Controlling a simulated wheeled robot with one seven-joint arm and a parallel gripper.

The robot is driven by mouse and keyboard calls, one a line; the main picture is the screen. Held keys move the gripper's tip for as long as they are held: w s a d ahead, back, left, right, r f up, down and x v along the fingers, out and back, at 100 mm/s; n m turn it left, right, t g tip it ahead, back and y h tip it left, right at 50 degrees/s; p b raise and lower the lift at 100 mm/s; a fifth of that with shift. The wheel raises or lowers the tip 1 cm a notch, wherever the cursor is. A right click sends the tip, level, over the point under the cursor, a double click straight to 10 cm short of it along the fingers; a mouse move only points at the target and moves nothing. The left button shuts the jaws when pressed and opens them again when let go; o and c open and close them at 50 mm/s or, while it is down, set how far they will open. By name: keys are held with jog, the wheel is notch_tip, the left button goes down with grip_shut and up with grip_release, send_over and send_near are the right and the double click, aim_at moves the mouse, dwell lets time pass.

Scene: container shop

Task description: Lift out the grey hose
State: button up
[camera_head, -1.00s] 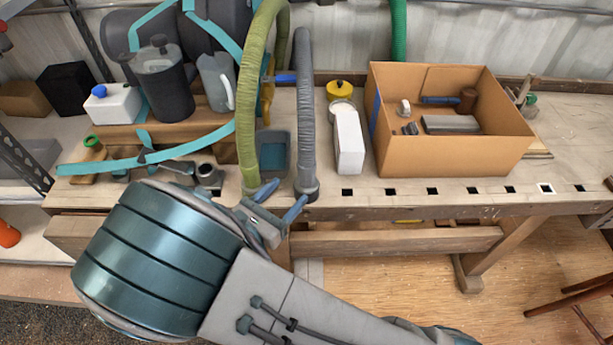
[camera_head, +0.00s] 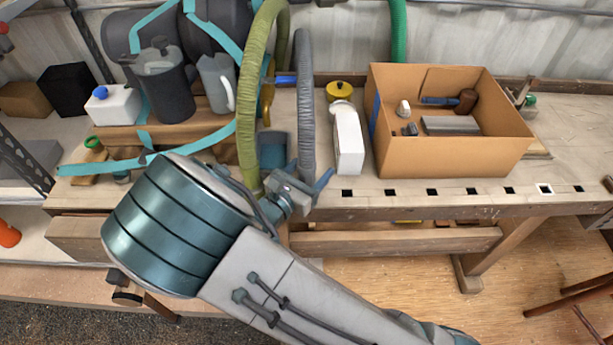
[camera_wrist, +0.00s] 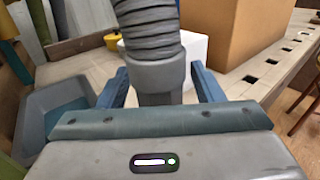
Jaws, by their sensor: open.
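The grey hose (camera_head: 306,95) is ribbed and stands upright at the front edge of the workbench, with a smooth grey cuff at its lower end. My gripper (camera_head: 308,180) is at that lower end. In the wrist view, the hose (camera_wrist: 153,35) comes down between the two blue fingers of my gripper (camera_wrist: 160,82). The fingers are open, one on each side of the cuff, with a visible gap on both sides. The bottom of the cuff is hidden behind the gripper body.
A green hose (camera_head: 249,100) stands close on the left. A blue-grey bin (camera_wrist: 55,110) is beside the gripper. A white box (camera_head: 348,145) and a cardboard box (camera_head: 450,155) with tools stand to the right. The bench front between them and the edge is clear.

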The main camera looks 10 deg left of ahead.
jog(key=c, duration=1.2)
jog(key=shift+r, duration=0.15)
jog(key=shift+r, duration=0.55)
jog(key=r, duration=0.1)
jog(key=d+r, duration=0.1)
jog(key=r, duration=0.1)
jog(key=shift+s+r, duration=0.1)
jog(key=shift+r, duration=0.05)
jog(key=s+d+r+b, duration=0.3)
jog(key=d+r+b, duration=0.3)
jog(key=d, duration=0.4)
jog(key=shift+s+b, duration=0.15)
jog(key=shift+b, duration=0.15)
